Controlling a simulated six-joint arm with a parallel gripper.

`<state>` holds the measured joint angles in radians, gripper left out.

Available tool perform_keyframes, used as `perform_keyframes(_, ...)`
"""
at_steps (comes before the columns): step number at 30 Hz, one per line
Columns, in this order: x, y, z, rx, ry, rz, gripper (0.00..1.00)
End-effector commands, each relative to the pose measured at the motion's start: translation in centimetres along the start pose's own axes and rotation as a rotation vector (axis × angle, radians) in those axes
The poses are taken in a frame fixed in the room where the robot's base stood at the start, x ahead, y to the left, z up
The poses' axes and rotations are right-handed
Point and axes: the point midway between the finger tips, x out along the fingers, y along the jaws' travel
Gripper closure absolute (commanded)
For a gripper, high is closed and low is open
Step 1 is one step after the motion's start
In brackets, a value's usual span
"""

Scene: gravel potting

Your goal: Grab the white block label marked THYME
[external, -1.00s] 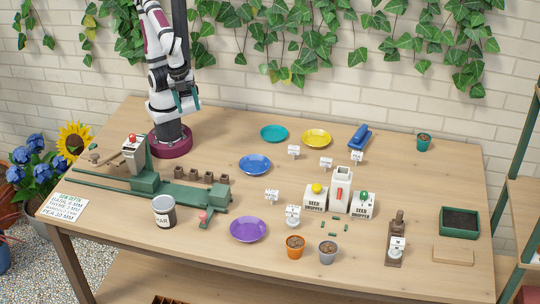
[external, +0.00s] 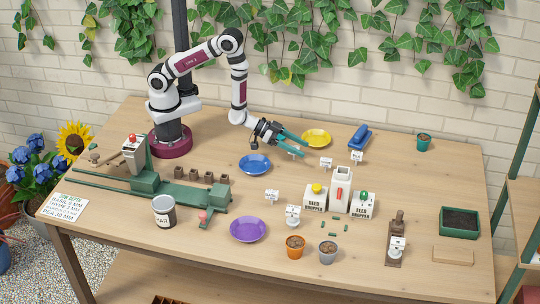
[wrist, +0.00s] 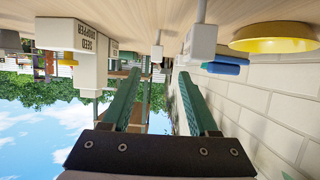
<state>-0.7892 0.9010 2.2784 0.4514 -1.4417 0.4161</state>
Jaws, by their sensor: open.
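My gripper (external: 299,147) is open and empty, low over the back middle of the table, its green fingers pointing right. White block labels stand on the table. One (external: 292,151) is at the fingers and partly covered by them. Others stand to the right (external: 326,163), beside the blue tool (external: 357,156), and in front (external: 271,196). The lettering is too small to tell which reads THYME. In the upside-down wrist view, one block (wrist: 203,42) shows beside the right finger and a smaller one (wrist: 157,53) between the fingers (wrist: 159,76).
A yellow plate (external: 316,137) lies just behind the fingers and a blue plate (external: 255,164) in front. White seed hoppers (external: 340,190) stand front right. A blue tool (external: 360,136) lies at the back. A purple plate (external: 248,229) and pots (external: 295,246) are nearer the front.

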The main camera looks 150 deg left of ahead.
Motion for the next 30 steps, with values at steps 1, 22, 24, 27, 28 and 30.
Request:
perform_keyframes(1, 1.4, 0.0, 0.0, 0.0, 0.002, 0.0, 0.4)
perform_keyframes(22, 10.6, 0.5, 0.0, -0.001, -0.002, 0.0, 0.4)
perform_keyframes(24, 10.5, 0.5, 0.0, -0.001, -0.002, 0.0, 0.4)
perform_keyframes(27, 10.5, 0.5, 0.0, -0.001, -0.002, 0.0, 0.53)
perform_keyframes(28, 10.5, 0.5, 0.0, -0.001, -0.002, 0.0, 0.58)
perform_keyframes(30, 10.5, 0.5, 0.0, -0.001, -0.002, 0.0, 0.71)
